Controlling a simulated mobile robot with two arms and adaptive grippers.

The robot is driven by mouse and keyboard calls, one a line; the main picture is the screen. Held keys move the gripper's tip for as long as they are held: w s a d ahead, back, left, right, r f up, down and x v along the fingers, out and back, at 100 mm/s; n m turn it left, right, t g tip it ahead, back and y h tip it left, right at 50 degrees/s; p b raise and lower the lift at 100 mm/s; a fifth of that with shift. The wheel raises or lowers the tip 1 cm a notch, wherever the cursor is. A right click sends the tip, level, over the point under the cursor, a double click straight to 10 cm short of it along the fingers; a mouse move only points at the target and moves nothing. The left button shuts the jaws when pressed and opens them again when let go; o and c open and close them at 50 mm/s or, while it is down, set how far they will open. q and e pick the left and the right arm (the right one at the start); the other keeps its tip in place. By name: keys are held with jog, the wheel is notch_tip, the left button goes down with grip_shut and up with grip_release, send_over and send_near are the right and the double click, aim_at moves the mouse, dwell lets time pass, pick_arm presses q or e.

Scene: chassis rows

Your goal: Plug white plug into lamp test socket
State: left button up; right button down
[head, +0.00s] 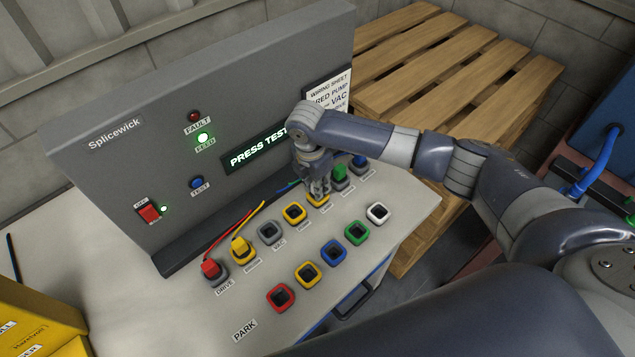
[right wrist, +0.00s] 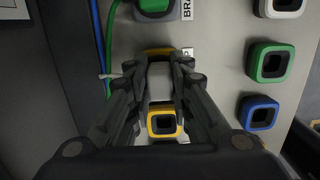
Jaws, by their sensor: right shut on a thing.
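My right gripper (head: 318,188) is over a yellow-rimmed socket in the back row, in front of the display; only an edge of this socket (right wrist: 158,50) shows in the right wrist view. A label ending in "P" (right wrist: 187,56) is beside it. The gripper is shut with its fingers pointing down. The white plug's body is hidden between the fingers; a short pale strand (right wrist: 108,76) shows beside them. I cannot tell how deep the plug sits. The white parking socket (head: 377,213) is empty. My left gripper is out of view.
Red (head: 211,268), yellow (head: 241,247), green (head: 340,172) and blue (head: 360,160) plugs stand in the back row. The grey VAC socket (head: 269,232) and the yellow socket (head: 294,212) are empty. The display (head: 257,149) reads PRESS TEST; the FEED lamp (head: 203,138) is green.

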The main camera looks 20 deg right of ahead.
jog(key=shift+f, duration=0.3)
jog(key=c, duration=1.4)
grip_release()
jog(key=shift+r, duration=0.1)
jog(key=shift+o, duration=0.2)
notch_tip(320, 180, up, 12)
jog(key=a, duration=0.1)
jog(key=shift+s+a, duration=0.15)
jog(key=shift+s, duration=0.15)
